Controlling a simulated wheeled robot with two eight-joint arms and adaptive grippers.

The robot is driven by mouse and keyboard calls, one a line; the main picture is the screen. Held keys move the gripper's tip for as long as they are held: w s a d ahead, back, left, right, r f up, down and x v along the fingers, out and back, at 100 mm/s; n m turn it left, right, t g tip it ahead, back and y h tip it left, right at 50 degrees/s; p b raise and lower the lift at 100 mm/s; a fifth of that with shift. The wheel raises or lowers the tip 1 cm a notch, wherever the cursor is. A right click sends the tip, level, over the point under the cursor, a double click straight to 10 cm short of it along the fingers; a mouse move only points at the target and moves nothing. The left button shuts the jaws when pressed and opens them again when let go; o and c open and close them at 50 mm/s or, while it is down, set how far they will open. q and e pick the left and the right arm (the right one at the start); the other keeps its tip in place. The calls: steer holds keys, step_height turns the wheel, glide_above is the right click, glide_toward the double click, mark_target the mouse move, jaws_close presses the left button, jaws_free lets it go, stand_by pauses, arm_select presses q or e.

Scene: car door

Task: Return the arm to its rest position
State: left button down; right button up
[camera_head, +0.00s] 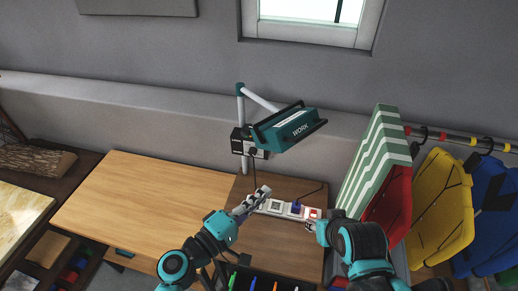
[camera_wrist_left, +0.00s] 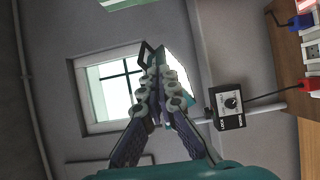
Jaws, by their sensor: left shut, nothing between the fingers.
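My left gripper (camera_head: 262,192) is in the middle of the head view, over the brown board at the left end of the power strip. In the left wrist view the left gripper (camera_wrist_left: 160,85) has its fingers together with nothing between them. My right gripper (camera_head: 312,225) is at the right end of the power strip, small and partly hidden by its own arm, so its jaws are unclear. The power strip (camera_head: 275,206) has a blue plug (camera_head: 297,206) and a red switch at its right end (camera_head: 314,213).
A teal work lamp (camera_head: 288,128) on a stand rises behind the strip, with a black control box (camera_head: 240,143). A wooden desk (camera_head: 140,205) has a clear top at left. Striped, red (camera_head: 389,208), yellow (camera_head: 440,205) and blue things hang at right. Several coloured items lie in front.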

arm_select(q)
steer(key=a+f+m+g+y+b, duration=0.25)
steer(key=a+f+b, duration=0.2)
steer(key=f, duration=0.45)
steer(key=a+f+m+g+y+b, duration=0.25)
steer(key=f+m+y+b, duration=0.2)
steer(key=f, duration=0.35)
steer(key=s+a+f+m+y+b, duration=0.1)
steer(key=s+a+f+y+b, duration=0.1)
steer(key=a, duration=0.4)
steer(key=s+a+f+m+y+b, duration=0.1)
steer(key=a+f+y+b, duration=0.1)
steer(key=a, duration=0.5)
steer(key=shift+s+f+g+y, duration=0.15)
steer(key=shift+s+g+y, duration=0.25)
steer(key=shift+y, duration=0.5)
